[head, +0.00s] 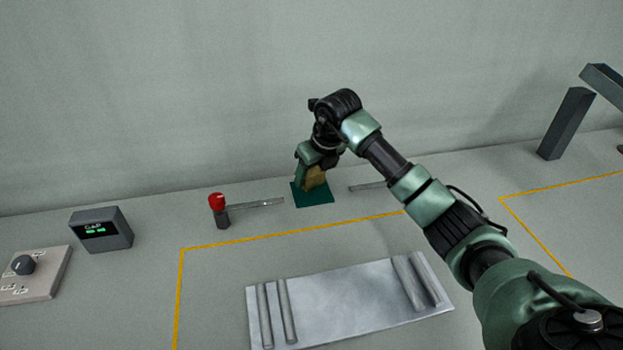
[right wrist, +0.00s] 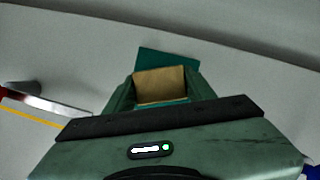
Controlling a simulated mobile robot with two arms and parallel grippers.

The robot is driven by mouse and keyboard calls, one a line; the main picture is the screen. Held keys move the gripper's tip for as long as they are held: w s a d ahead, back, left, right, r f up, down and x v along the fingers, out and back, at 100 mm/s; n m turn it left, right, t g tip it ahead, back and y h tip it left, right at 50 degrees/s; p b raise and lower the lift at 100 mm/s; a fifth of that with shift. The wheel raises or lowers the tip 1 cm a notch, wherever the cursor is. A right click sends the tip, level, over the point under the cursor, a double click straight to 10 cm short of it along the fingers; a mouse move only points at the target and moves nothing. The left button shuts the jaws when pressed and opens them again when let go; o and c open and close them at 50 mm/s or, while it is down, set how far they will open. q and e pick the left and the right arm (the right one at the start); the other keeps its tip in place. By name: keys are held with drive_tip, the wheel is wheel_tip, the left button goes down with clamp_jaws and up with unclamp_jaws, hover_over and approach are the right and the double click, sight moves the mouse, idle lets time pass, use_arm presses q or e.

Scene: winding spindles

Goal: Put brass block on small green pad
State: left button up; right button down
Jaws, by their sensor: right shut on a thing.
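The brass block (head: 316,177) is at the small green pad (head: 318,197), near the back wall in the head view. My right gripper (head: 308,181) is shut on the block, pointing down over the pad. In the right wrist view the block (right wrist: 160,84) sits between the two green fingers (right wrist: 158,92), with the green pad (right wrist: 168,60) showing behind and below it. I cannot tell whether the block's underside touches the pad. My left gripper is not in view.
A red-topped post (head: 217,204) with a metal bar stands left of the pad. A grey display box (head: 101,230) and a dial panel (head: 35,277) are at the far left. A metal plate (head: 340,305) with rods lies in front. The yellow-lined area is otherwise mostly clear.

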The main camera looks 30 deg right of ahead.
drive_tip(key=shift+f, duration=1.05)
drive_tip(key=shift+f, duration=0.2)
drive_tip(key=c, duration=0.5)
unclamp_jaws()
drive_tip(key=shift+r, duration=0.1)
drive_tip(key=shift+r, duration=0.25)
drive_tip(key=v, duration=1.1)
drive_tip(key=shift+s+r, duration=0.2)
drive_tip(key=shift+r, duration=0.1)
